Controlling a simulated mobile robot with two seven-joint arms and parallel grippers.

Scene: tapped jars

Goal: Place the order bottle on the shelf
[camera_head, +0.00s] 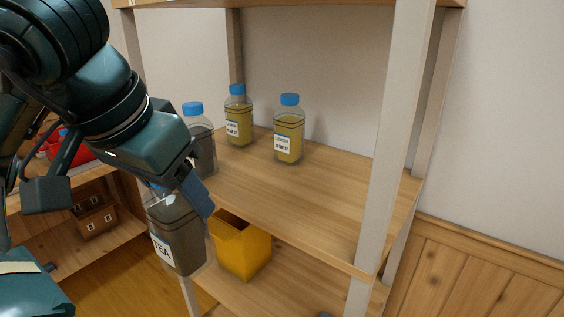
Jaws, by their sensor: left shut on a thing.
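My left gripper (180,187) is shut on a dark grey, see-through bottle with a white label reading TEA (175,235). The bottle hangs slightly tilted in front of the left side of the shelf (310,205), its base below the level of the upper board. The gripper hides most of the bottle's top. Another grey bottle with a blue cap (203,150) stands at the board's left end, partly hidden by my gripper. My right gripper is not in view.
Two blue-capped yellow bottles stand at the back of the board, one left (239,122) and one nearer the middle (289,135). The board's right half is clear. A pale front post (393,150) rises at right. A yellow open box (243,252) sits on the lower board.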

